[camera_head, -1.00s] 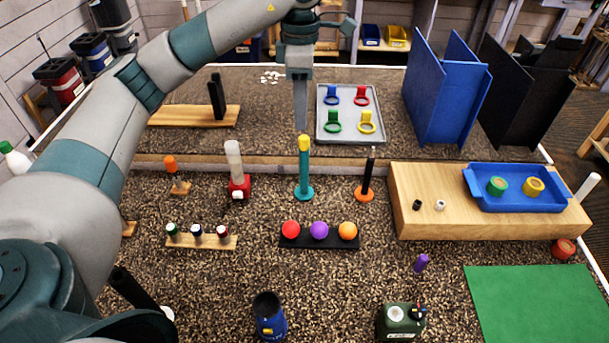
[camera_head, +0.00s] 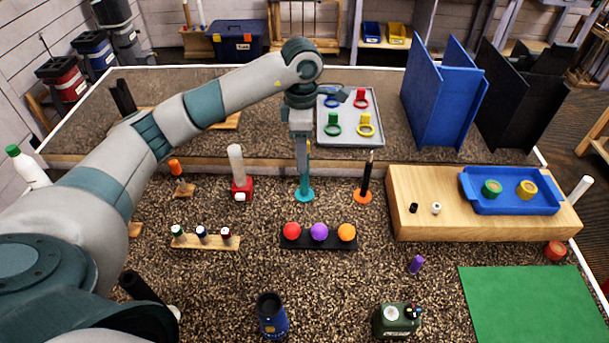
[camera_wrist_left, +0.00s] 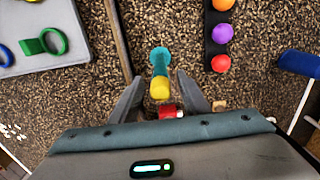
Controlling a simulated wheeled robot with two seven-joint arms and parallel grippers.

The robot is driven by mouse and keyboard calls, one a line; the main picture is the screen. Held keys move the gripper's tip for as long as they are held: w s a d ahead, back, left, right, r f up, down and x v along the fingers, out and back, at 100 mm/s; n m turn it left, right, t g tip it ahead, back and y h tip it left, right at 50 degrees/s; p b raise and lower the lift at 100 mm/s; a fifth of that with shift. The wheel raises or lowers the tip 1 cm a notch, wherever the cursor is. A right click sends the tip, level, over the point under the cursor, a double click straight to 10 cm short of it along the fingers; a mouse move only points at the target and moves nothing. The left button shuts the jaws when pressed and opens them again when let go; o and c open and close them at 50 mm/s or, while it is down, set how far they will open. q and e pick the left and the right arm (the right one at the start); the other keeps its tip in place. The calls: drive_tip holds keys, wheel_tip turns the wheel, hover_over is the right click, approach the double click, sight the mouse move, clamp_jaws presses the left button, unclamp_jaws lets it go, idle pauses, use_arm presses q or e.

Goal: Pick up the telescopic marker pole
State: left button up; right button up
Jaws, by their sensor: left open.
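The marker pole appears to be the teal pole (camera_head: 304,193) with a round teal base, standing upright on the speckled surface. Its yellow cap (camera_wrist_left: 160,88) shows in the wrist view; in the head view my gripper hides the upper part. My left gripper (camera_head: 302,168) points down over the pole from above. In the wrist view its two fingers are apart, one on each side of the yellow cap, with visible gaps and no clear contact. My right gripper is not in view.
A black pole on an orange base (camera_head: 363,195) stands right of the teal pole, and a white-topped red stand (camera_head: 241,186) left. A black ball rack (camera_head: 318,246) is in front. A grey tray with coloured rings (camera_head: 349,140) lies behind.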

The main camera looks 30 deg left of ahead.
sight(305, 176)
use_arm(q)
drive_tip(key=shift+f, duration=0.15)
drive_tip(key=f+p, duration=0.2)
drive_tip(key=f, duration=0.1)
drive_tip(key=f+p, duration=0.1)
drive_tip(key=f, duration=0.1)
drive_tip(key=shift+d+f, duration=0.1)
drive_tip(key=shift+d, duration=0.2)
idle(0.6)
clamp_jaws()
